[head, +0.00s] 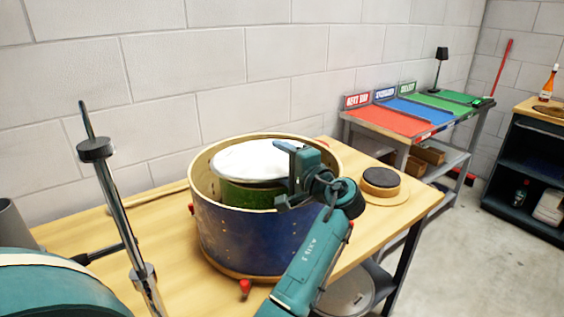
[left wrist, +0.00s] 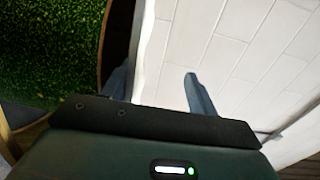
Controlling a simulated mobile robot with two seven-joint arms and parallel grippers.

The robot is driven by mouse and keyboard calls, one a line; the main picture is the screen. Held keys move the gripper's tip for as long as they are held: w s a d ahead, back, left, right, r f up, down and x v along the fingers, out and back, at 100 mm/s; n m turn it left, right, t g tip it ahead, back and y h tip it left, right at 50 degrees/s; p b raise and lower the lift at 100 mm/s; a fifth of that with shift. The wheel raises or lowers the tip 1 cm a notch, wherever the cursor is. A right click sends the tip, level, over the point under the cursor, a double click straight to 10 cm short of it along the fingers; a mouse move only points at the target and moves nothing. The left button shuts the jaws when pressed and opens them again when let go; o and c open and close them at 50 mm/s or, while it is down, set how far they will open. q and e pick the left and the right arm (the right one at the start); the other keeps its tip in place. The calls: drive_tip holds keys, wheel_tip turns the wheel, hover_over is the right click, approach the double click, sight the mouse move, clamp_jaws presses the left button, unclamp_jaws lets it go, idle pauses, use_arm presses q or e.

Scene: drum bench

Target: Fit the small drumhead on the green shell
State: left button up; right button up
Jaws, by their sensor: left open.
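The green shell (head: 240,196) stands inside a larger blue drum shell (head: 245,240) on the wooden bench. A white round drumhead (head: 250,158) lies over the green shell's top; I cannot tell whether it is fully seated. My left gripper (head: 290,168) is at the right side of the drumhead, above the blue shell's opening, and is open. In the left wrist view its two fingers (left wrist: 158,88) are apart with nothing clearly between them. Sparkly green surface (left wrist: 45,45) shows at the left of that view. My right gripper is not in view.
The blue shell's pale rim surrounds the green shell. A round wooden piece with a dark top (head: 381,179) sits at the bench's right end. A chrome stand (head: 118,215) rises at left. A table with red, blue and green mats (head: 385,118) stands beyond, by the white wall.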

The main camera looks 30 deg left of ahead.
use_arm(q)
drive_tip(key=shift+o, duration=1.2)
drive_tip(key=shift+d, duration=0.1)
drive_tip(key=f+b+v, duration=0.1)
drive_tip(key=b+v, duration=0.1)
drive_tip(key=v, duration=1.1)
drive_tip(key=shift+r, duration=0.45)
drive_tip(key=shift+s, duration=0.15)
